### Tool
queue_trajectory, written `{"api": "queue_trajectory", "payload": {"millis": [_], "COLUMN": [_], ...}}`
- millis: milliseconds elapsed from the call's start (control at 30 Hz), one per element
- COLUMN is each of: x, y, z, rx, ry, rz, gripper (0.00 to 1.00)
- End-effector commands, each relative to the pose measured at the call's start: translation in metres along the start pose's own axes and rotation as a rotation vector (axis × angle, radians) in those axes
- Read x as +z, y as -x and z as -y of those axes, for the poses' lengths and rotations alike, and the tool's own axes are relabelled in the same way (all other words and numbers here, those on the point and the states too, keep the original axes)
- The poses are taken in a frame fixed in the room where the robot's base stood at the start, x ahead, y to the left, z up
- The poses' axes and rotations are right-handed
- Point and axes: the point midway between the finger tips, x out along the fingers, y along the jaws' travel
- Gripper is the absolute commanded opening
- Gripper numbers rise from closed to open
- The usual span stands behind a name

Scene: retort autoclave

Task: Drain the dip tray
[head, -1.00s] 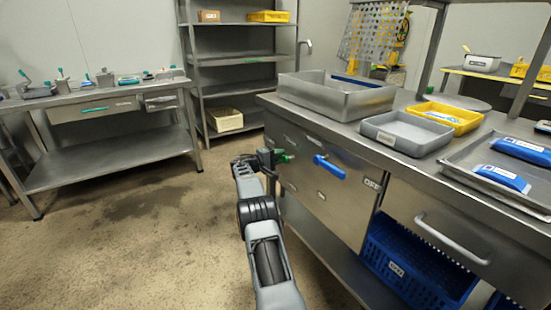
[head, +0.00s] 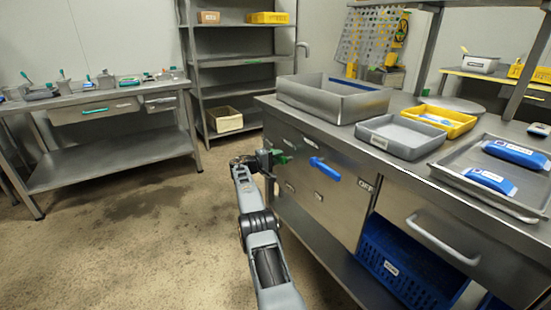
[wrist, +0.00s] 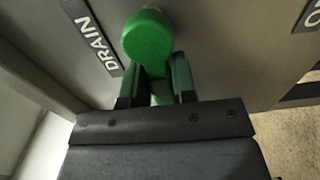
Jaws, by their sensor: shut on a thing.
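A green valve handle (wrist: 147,38) with a round end stands out from the steel cabinet front, beside a "DRAIN" label (wrist: 92,45). My gripper (wrist: 156,88) is shut on its narrower green part, with a finger on each side. In the head view my gripper (head: 266,160) is at the left part of the cabinet front, where only a little green shows. A deep steel tray (head: 325,103), probably the dip tray, stands on the counter above; its inside is mostly hidden.
A blue lever (head: 325,169) sits on the same front, right of my gripper, near an "OFF" label. A grey tray (head: 378,142) and a yellow tray (head: 462,129) stand on the counter. A blue crate (head: 375,275) is below. Floor at left is clear.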

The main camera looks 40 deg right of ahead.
Motion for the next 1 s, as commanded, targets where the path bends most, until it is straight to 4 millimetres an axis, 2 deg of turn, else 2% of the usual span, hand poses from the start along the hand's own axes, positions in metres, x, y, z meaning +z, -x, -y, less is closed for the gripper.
{"api": "queue_trajectory", "payload": {"millis": [33,67,333,567,733,867,1000], "x": [0.004,0.004,-0.001,-0.002,-0.003,-0.003,-0.003], "y": [-0.006,-0.006,0.004,0.006,0.015,0.03,0.06], "z": [-0.002,-0.002,-0.001,-0.001,-0.001,-0.003,-0.004], "rx": [0.002,0.002,0.001,0.0,-0.001,0.0,0.0], "ry": [-0.007,-0.008,-0.004,-0.003,-0.001,0.0,0.0], "rz": [0.013,0.013,-0.004,-0.007,-0.009,-0.009,-0.012], "gripper": [0.0,0.26,0.51,0.51,0.51,0.51,0.51]}}
